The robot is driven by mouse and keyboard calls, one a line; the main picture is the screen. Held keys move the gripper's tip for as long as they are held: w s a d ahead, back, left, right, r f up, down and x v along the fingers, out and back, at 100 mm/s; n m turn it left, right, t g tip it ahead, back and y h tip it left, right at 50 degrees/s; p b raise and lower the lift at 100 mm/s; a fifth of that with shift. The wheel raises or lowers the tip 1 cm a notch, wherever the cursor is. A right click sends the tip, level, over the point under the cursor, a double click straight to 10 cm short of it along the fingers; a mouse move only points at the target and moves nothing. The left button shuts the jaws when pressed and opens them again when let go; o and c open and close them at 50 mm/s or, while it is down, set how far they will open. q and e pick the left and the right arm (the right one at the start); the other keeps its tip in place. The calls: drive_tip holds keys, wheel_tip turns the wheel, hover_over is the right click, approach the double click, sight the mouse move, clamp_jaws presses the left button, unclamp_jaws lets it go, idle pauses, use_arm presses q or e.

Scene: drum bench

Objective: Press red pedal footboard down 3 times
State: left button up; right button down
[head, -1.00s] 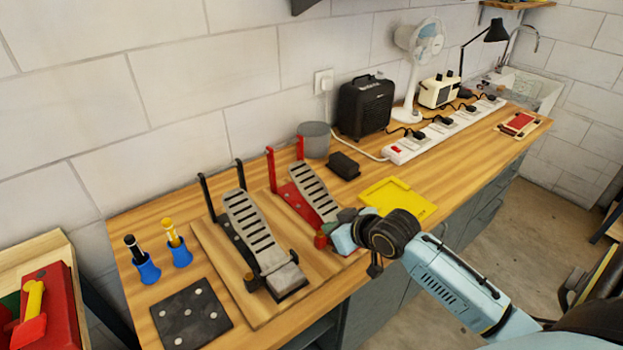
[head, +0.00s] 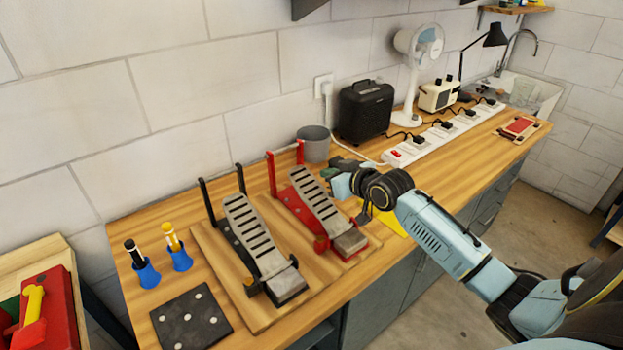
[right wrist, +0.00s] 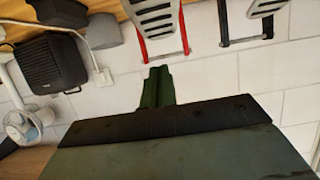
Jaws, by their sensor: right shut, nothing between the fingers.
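The red pedal has a grey slotted footboard (head: 316,202) on a red base, mounted on a wooden board on the bench. Its footboard slopes up toward the wall between red uprights. A second pedal with a black frame (head: 258,238) stands to its left. My right gripper (head: 340,170) is shut and empty, just right of the red pedal's upper half and apart from it as far as I can tell. In the right wrist view the shut green fingers (right wrist: 157,88) show below the red pedal's footboard (right wrist: 155,18). My left gripper is not in view.
A grey pot (head: 314,144) and a black speaker box (head: 365,110) stand behind my right gripper. A white power strip (head: 440,135) runs to the right. A yellow tray (head: 393,224) is partly hidden by my arm. Two blue holders (head: 147,273) stand at the left.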

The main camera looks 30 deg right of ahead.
sight(303, 176)
drive_tip(key=x, duration=0.6)
drive_tip(key=shift+w+f, duration=0.3)
drive_tip(key=shift+f, duration=0.25)
drive_tip(key=shift+w+f, duration=0.25)
drive_tip(key=shift+f, duration=0.3)
drive_tip(key=shift+w+a+f+b, duration=0.1)
drive_tip(key=shift+w+f+b, duration=0.1)
drive_tip(key=shift+f, duration=0.2)
drive_tip(key=shift+w+f+b, duration=0.15)
drive_tip(key=shift+f+b, duration=0.05)
drive_tip(key=shift+f, duration=0.2)
